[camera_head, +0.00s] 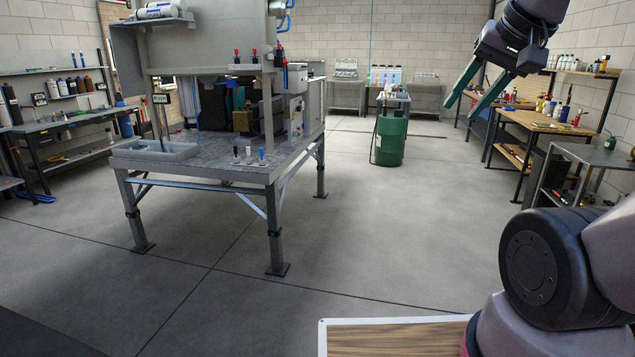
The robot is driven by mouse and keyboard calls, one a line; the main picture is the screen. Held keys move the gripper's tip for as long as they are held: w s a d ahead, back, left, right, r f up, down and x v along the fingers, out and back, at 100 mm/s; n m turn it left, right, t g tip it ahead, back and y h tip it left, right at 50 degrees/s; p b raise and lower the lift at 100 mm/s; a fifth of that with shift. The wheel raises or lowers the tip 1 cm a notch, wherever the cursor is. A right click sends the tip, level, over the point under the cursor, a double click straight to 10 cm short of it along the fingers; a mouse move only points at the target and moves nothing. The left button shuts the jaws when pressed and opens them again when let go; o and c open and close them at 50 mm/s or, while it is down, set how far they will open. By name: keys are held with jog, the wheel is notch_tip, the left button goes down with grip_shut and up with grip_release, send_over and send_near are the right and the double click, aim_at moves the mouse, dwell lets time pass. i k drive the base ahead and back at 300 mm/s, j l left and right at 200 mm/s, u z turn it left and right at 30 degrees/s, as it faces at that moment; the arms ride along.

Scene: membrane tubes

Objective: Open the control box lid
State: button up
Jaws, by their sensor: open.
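My gripper (462,110) hangs in the air at the upper right. Its two green fingers are apart and nothing is between them. A grey machine (207,48) stands on a metal frame table (215,165) to the left. A small light grey box (296,78) is fixed at the machine's right end, and a light panel (296,117) shows below it. I cannot tell for certain which part is the control box, and no lid can be made out clearly. My gripper is well to the right of the machine and apart from it.
A green drum (390,141) stands on the floor at the back centre. A wooden workbench (545,121) and a dark metal bench (588,156) line the right side. Another workbench (62,124) is at the far left. The grey floor (360,240) between them is clear.

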aim_at(292, 66)
jog(key=i, duration=2.2)
jog(key=i+u, duration=0.1)
jog(key=i, duration=0.35)
jog(key=i+l+u, duration=0.15)
jog(key=i, duration=0.35)
jog(key=i+l+u, duration=0.1)
jog(key=i, duration=0.35)
jog(key=i+l+u, duration=0.15)
jog(key=i, duration=0.3)
